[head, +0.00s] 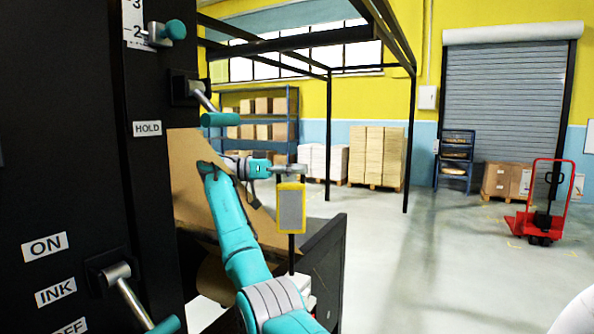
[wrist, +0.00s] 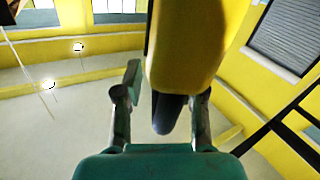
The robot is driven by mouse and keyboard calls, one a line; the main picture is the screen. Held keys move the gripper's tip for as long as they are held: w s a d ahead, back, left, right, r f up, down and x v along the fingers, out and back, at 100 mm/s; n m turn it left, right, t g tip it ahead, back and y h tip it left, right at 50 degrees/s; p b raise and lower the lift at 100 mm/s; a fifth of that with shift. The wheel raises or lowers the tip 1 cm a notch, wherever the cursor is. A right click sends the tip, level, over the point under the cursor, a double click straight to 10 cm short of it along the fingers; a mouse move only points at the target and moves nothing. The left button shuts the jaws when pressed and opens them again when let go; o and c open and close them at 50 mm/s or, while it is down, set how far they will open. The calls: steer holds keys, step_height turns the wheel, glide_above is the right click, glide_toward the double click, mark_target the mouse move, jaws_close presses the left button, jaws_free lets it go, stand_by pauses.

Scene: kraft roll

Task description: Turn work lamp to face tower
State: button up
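The work lamp (head: 291,207) is a grey panel in a yellow frame on a thin black post, upright. Its panel faces my head camera. The tall black machine (head: 60,130), which I take for the tower, stands at the left. My gripper (head: 290,171) is at the top of the lamp. In the wrist view the lamp's yellow body (wrist: 185,45) is just beyond the fingers. A dark rounded lamp part (wrist: 168,112) lies between the open fingers (wrist: 168,95), with a gap on the left. Contact on the right cannot be told.
A kraft-brown sheet (head: 190,180) lies behind my arm, by a black bench-like side (head: 325,260). Levers (head: 215,118) stick out from the machine. A black frame post (head: 410,145) stands right of the lamp. The floor (head: 450,250) there is clear up to a red pallet truck (head: 545,215).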

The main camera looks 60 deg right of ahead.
step_height(320, 180, up, 10)
steer(key=shift+r, duration=0.1)
stand_by(0.6)
